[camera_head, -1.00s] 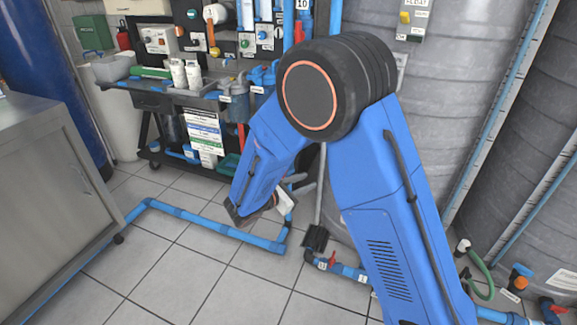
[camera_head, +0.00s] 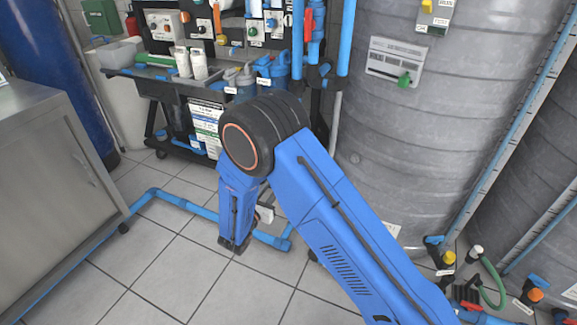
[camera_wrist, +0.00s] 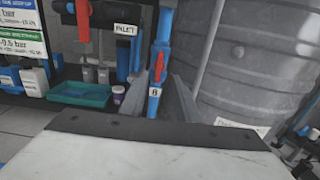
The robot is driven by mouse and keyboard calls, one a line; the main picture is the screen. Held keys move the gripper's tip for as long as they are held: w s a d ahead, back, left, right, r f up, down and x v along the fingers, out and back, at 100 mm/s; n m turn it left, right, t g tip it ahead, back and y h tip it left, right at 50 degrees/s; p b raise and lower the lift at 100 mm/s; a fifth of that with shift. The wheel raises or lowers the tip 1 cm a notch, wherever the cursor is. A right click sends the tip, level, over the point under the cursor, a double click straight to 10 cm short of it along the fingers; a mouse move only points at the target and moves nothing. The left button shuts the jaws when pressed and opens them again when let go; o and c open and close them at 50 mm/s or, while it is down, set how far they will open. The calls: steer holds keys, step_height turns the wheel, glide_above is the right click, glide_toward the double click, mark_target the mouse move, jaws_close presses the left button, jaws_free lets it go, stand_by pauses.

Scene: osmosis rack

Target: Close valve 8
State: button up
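Valve 8 shows in the wrist view as a red handle (camera_wrist: 159,66) on a vertical blue pipe (camera_wrist: 164,28), with a white "8" label (camera_wrist: 154,91) just below the handle. The handle looks roughly in line with the pipe. My gripper (camera_wrist: 159,80) is open, with one dark finger on each side of the pipe in the picture. The handle appears between the fingers but farther off; I cannot see any contact. In the head view, my arm hides the valve and most of my gripper.
A grey tank (camera_wrist: 248,62) stands right of the pipe. A teal tray (camera_wrist: 80,94) and a small purple-labelled bottle (camera_wrist: 118,95) are at left. In the head view, a metal cabinet (camera_head: 45,190) stands left and a low blue pipe (camera_head: 185,205) crosses the floor.

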steer(key=x, duration=1.4)
steer(key=shift+w, duration=0.1)
jaws_close()
